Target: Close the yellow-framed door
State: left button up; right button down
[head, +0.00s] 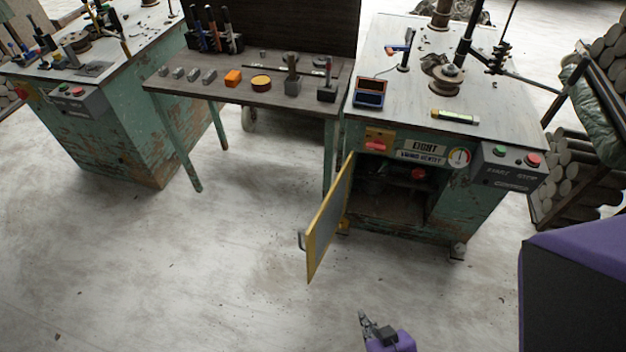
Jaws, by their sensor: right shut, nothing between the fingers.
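The yellow-framed door (329,220) stands wide open, swung out toward me from the left side of the dark cabinet opening (392,190) in the green machine (485,205). It has a grey panel and a small handle (301,241) on its free edge. My right gripper (365,320) is at the bottom of the head view, shut and empty. It is in front of the door and a little to its right, apart from it. My left gripper is not in view.
A workbench (225,88) with small blocks and tools stands left of the machine. Another green machine (140,120) is at far left. Stacked logs (575,175) are at right. The floor (200,270) before the door is clear.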

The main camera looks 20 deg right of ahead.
aim_at(320, 233)
jog(key=i+j+z, duration=0.15)
jog(key=z, duration=1)
jog(key=j+z, duration=0.75)
jog(key=j, duration=0.3)
jog(key=j+z, duration=0.15)
jog(key=j, duration=0.9)
jog(key=k+j, duration=0.15)
jog(key=k, duration=0.5)
